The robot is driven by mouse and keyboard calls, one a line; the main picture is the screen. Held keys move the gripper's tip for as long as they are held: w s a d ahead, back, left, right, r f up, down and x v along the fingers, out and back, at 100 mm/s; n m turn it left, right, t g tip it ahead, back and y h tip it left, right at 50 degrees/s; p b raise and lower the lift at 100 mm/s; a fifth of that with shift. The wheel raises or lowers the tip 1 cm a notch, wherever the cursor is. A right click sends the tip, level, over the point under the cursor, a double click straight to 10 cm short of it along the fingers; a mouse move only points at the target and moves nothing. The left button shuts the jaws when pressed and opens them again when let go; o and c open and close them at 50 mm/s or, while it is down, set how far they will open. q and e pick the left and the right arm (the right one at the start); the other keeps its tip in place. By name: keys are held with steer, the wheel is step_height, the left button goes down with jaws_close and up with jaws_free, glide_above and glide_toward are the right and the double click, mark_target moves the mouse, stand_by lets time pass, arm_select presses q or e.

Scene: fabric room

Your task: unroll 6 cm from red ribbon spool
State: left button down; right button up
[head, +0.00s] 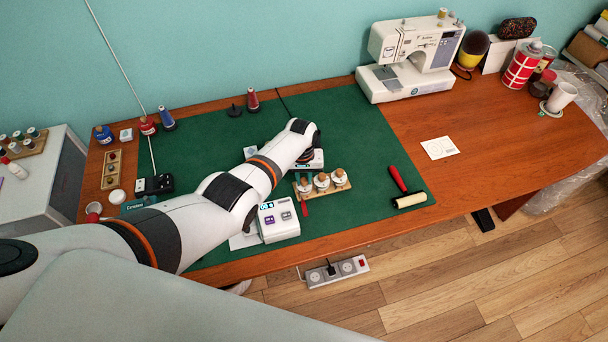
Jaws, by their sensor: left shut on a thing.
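My left arm reaches from the left across the green mat (227,145). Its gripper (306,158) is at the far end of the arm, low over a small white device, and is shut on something. The fingers and what they hold are mostly hidden by the wrist, so I cannot make the thing out. A small wooden rack (341,186) with several white, wooden-topped pieces stands just in front of the gripper. A short red strip (304,208) shows by the rack's left end. I cannot tell whether it is ribbon. My right gripper is not in view.
A white box with a display (279,221) stands near the front edge. A red-handled roller (406,190) lies to the right. Red and blue spools (167,119) stand at the back left. A sewing machine (412,55) is at the back.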

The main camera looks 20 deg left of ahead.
mark_target(303, 179)
arm_select(q)
steer(key=shift+r+n, duration=0.1)
steer(key=shift+n, duration=0.4)
steer(key=shift+w, duration=0.1)
steer(key=c, duration=1.2)
jaws_free()
steer(key=shift+c, duration=0.2)
step_height(303, 179, up, 6)
steer(key=shift+a+f+p, duration=0.1)
steer(key=shift+f+p, duration=0.1)
steer(key=shift+p, duration=0.95)
step_height(303, 179, up, 6)
steer(key=shift+s+a+r, duration=0.15)
steer(key=shift+s, duration=0.05)
